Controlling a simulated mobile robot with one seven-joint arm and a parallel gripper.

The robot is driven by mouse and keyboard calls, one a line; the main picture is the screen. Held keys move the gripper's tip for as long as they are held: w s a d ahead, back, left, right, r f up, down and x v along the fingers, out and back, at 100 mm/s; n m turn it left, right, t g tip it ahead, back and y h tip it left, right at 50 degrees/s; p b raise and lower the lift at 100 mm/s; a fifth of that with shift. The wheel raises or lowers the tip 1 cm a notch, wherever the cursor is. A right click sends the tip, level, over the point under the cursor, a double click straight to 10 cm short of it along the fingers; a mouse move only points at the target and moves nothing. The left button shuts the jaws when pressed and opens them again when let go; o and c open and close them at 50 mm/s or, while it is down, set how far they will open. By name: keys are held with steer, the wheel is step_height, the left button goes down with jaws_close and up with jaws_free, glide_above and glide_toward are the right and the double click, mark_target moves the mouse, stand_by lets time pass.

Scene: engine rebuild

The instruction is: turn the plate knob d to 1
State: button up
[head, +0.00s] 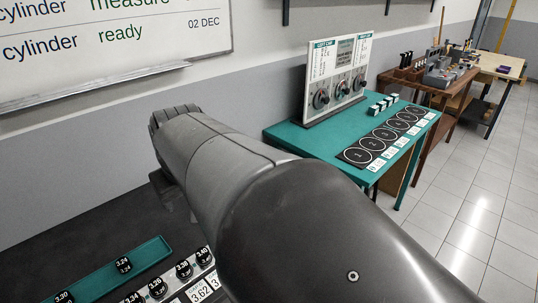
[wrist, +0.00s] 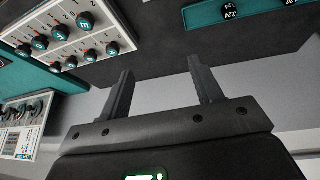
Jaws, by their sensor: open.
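In the head view my arm fills the middle and hides the gripper.
A teal tray (head: 95,276) with black discs lies on the dark bench. It also shows in the wrist view (wrist: 205,16). A control panel (head: 336,80) with several dials stands on a teal table (head: 290,134) at the right. Tiled floor (head: 478,225) is clear at the far right.

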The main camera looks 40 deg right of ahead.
steer(key=w+d+f+m, duration=0.15)
steer(key=w+d, duration=0.25)
steer(key=d, duration=0.7)
steer(key=w+d+f, duration=0.2)
steer(key=w+d, duration=0.2)
steer(key=d, duration=0.7)
steer(key=w+d+f+m, duration=0.15)
steer(key=w+d, duration=0.25)
steer(key=d, duration=0.6)
steer(key=s+d+f, duration=0.1)
steer(key=d+f, duration=0.2)
steer(key=d, duration=0.4)
steer(key=s+d+f, duration=0.1)
steer(key=d+f, duration=0.1)
steer(key=d, duration=0.4)
steer(key=shift+g, duration=0.3)
steer(key=x, duration=1)
steer(key=shift+d+f, duration=0.15)
steer(key=shift+f, duration=0.1)
steer(key=shift+c, duration=0.6)
steer(key=c, duration=0.9)
steer(key=shift+o, duration=0.2)
steer(key=shift+w, duration=0.1)
